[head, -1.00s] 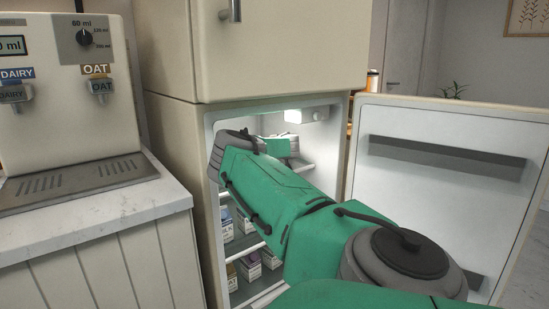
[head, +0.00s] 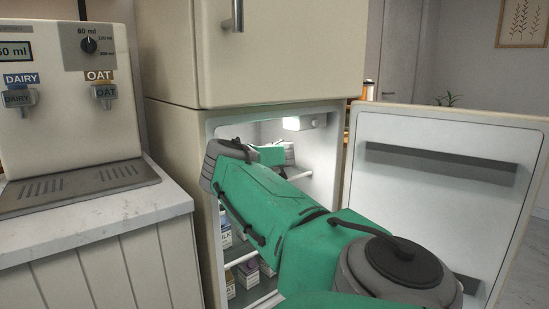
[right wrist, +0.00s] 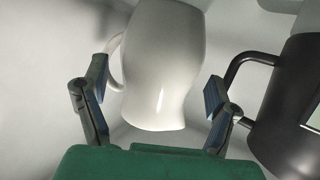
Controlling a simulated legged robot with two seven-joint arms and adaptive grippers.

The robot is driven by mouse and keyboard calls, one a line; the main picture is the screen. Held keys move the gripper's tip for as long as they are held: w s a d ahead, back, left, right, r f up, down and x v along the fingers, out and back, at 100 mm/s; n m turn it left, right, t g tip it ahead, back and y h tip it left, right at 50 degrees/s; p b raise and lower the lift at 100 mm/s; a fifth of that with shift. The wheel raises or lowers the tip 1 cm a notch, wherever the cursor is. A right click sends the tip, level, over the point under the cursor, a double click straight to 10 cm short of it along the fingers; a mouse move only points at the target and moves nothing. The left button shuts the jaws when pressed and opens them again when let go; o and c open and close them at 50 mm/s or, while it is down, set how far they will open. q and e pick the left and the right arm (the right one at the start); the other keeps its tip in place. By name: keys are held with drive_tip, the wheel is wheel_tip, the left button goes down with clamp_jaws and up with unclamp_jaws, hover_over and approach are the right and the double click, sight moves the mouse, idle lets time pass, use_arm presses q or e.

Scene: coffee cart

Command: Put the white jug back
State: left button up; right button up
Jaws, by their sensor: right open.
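The white jug (right wrist: 163,62) shows in the right wrist view, with its handle on the left. My right gripper (right wrist: 152,98) is open, with one finger on each side of the jug's lower part as seen there. The left finger is close to the handle; I cannot tell whether it touches. In the head view my right arm reaches into the open fridge (head: 208,125), and the arm hides the jug and the fingers there. My left gripper is not in view.
A dark jug (right wrist: 290,110) with a black handle is just right of my right finger. The fridge door (head: 440,170) stands open to the right. Cartons (head: 250,272) sit on lower shelves. A milk dispenser (head: 70,90) stands on the counter (head: 100,215) at left.

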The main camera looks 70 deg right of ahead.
drive_tip(key=p+v, duration=0.2)
drive_tip(key=v, duration=0.8)
drive_tip(key=shift+s+a+r+p, duration=0.15)
drive_tip(key=shift+a+p, duration=0.1)
drive_tip(key=shift+p, duration=0.1)
drive_tip(key=shift+s+a+r, duration=0.1)
drive_tip(key=shift+s+a, duration=0.25)
drive_tip(key=shift+a, duration=0.15)
